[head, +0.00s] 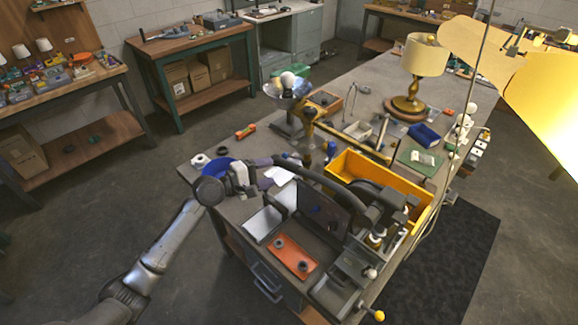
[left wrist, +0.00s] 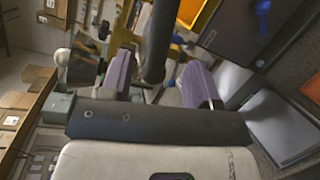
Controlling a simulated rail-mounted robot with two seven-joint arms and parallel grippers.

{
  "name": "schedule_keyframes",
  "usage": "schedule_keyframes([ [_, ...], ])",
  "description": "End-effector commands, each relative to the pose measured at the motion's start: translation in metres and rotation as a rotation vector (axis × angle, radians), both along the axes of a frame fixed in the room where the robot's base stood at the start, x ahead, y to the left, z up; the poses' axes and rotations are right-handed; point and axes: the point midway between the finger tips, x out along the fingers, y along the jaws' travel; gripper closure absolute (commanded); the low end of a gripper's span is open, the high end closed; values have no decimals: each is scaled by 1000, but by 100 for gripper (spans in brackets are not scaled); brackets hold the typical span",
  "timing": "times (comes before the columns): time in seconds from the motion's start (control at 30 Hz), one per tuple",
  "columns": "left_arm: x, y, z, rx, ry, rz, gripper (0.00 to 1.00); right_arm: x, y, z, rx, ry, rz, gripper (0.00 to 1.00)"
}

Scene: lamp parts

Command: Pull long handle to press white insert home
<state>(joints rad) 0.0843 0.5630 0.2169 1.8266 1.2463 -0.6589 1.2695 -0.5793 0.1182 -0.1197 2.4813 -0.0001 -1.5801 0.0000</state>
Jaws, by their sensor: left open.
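A long dark handle (head: 308,174) runs from the left gripper toward a dark machine (head: 368,200) at the front of the bench. In the left wrist view the dark bar (left wrist: 160,40) passes across the space between the two purple fingers. My left gripper (head: 266,173) is open around or just behind its outer end; contact cannot be told. The left gripper's spread fingers show in the left wrist view (left wrist: 158,80). I cannot make out the white insert; it may be hidden by the machine. My right gripper is not in view.
A yellow bin (head: 375,172) stands behind the handle. An orange tray (head: 294,258) with dark round parts lies in front. A lamp (head: 420,70) stands at the back. Floor left of the bench is free.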

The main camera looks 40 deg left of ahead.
Motion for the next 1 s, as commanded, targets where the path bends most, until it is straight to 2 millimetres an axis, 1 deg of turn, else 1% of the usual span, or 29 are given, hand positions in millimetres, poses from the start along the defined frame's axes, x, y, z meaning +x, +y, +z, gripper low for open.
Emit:
schedule_keyframes([
  [0.03, 10, -3, 0, -3, -2, 0, 44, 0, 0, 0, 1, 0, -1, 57],
  [0.2, 36, -13, -5, -1, -1, 0, 44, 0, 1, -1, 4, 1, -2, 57],
  [0.4, 58, -21, -8, 0, 0, 1, 44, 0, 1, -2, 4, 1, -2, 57],
  [0.6, 68, -25, -10, 1, 1, 1, 44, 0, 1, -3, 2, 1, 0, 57],
  [0.93, 70, -26, -10, 2, 1, -1, 44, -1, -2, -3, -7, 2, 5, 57],
  [0.97, 69, -26, -10, 2, 1, -1, 45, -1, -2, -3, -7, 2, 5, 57],
  [1.0, 69, -26, -10, 2, 1, -1, 49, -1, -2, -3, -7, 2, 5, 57],
])
